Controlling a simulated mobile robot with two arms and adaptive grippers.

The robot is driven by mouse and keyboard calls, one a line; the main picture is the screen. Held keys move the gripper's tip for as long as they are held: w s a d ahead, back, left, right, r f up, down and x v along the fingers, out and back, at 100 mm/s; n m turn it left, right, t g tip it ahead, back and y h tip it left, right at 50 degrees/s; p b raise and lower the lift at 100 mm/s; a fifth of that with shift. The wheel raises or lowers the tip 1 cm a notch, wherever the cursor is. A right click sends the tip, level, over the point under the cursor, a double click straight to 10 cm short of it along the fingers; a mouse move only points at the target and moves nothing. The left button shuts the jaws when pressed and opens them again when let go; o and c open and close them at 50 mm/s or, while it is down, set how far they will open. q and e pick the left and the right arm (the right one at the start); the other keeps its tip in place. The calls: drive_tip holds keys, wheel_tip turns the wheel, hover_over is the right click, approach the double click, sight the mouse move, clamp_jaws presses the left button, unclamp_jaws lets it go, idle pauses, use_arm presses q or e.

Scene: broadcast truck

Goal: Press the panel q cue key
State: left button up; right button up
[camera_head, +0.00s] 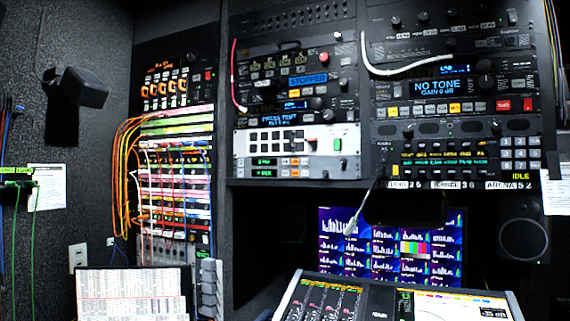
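The rack holds several panels with small keys, and I cannot read which key is the q cue key. An intercom-like panel (437,158) at the lower right of the rack has rows of lit yellow and green labels over small keys, a keypad (519,147) and the word IDLE at its right. A white-faced panel (295,141) with dark square keys, a red key and a green key sits to its left. Neither of my grippers shows in this view.
A sloped mixing console (400,298) stands below the rack, with a thin gooseneck microphone (355,212) rising in front of a monitor (392,246). A patch bay (177,185) with coloured cables is at left. A black box (78,92) projects from the left wall.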

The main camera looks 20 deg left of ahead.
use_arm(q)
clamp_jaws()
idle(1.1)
